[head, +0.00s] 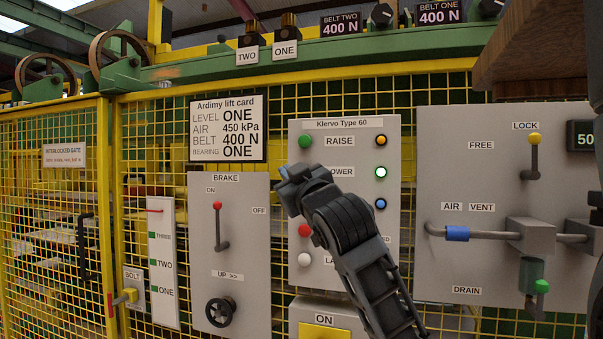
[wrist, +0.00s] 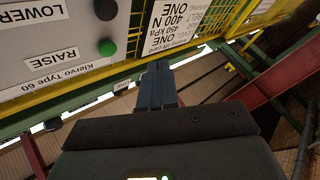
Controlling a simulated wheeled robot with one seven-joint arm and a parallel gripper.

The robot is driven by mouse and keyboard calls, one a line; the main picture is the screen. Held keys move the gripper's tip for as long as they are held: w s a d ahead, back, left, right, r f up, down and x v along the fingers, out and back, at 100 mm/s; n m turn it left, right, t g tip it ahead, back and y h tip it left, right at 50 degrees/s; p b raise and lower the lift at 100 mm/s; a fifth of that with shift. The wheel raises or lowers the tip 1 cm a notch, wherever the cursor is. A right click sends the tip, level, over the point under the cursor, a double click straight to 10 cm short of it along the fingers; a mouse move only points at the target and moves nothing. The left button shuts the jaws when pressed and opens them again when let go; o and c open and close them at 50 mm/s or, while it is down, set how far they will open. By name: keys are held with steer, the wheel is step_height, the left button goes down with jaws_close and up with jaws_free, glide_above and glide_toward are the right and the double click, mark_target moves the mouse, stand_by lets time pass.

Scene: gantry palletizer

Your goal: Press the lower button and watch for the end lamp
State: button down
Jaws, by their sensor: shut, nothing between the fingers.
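The grey Klervo Type 60 panel (head: 340,128) hangs on the yellow mesh. Its green RAISE button (head: 304,141) is clear in the head view. My gripper (head: 285,174) is shut and empty, its tips in front of the panel's left edge, hiding the lower button there. In the wrist view the dark lower button (wrist: 105,9) shows beside the LOWER label, up and left of my fingertips (wrist: 156,72). Down the panel's right side are an orange lamp (head: 381,140), a green lamp with a bright pale centre (head: 381,172) and a blue lamp (head: 381,203). My arm covers some labels.
A red button (head: 304,231) and a white button (head: 304,260) sit lower on the panel. The brake plate (head: 235,260) with its red-knobbed lever is close on the left. The air valve panel (head: 480,180) is at right. The lift card (head: 228,130) hangs above the brake.

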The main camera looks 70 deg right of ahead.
steer(key=shift+d, duration=0.1)
steer(key=d, duration=0.8)
steer(key=shift+w+d+b, duration=0.3)
steer(key=shift+w+b, duration=0.05)
steer(key=shift+d, duration=0.2)
stand_by(1.7)
steer(key=shift+d, duration=0.25)
